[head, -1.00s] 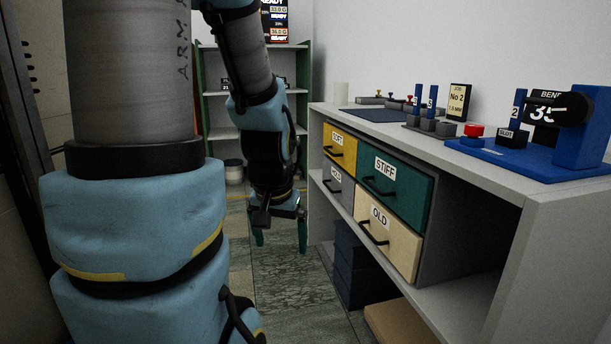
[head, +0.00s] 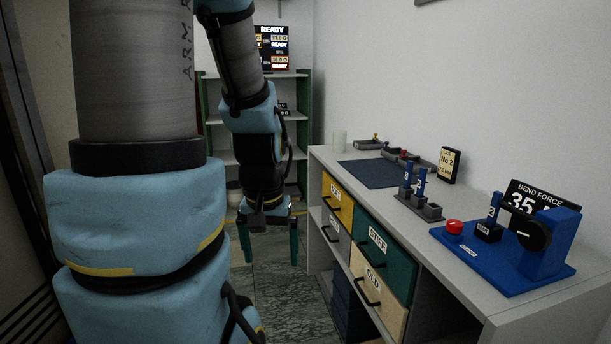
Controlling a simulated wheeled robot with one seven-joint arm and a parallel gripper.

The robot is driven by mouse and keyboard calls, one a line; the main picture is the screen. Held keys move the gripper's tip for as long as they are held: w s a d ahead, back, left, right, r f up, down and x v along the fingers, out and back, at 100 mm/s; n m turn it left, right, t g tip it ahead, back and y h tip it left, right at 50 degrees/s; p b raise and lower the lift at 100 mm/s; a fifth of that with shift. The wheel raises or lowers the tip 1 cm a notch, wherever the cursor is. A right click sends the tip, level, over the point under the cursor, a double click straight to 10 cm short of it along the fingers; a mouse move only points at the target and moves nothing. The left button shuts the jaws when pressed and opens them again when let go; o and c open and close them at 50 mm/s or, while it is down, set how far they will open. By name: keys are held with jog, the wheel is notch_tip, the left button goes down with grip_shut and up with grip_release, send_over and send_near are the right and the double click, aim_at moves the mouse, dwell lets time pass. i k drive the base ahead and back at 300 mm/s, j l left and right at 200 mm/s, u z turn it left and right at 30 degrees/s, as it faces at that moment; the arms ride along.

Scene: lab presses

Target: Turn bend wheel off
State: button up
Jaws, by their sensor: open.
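The bend device (head: 500,258) is a blue base on the right end of the grey bench. Its black round wheel (head: 533,234) sits on a blue upright block at the right. A black display (head: 541,197) behind it reads "BEND FORCE" and a number starting 35, partly hidden by the wheel. A red button (head: 454,227) and a small slotted block with a blue numbered piece (head: 494,211) are on the same base. My gripper (head: 268,245) hangs pointing down left of the bench, open and empty, well apart from the wheel.
The bench (head: 480,297) has drawers below: yellow (head: 338,201), green "STIFF" (head: 388,262), grey and cream "OLD" (head: 380,298). A rack with blue pieces (head: 420,204), a dark mat (head: 375,173) and a "No 2" card (head: 450,164) are on top. Shelves (head: 295,115) stand behind.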

aim_at(533, 235)
jog(key=z, duration=1.3)
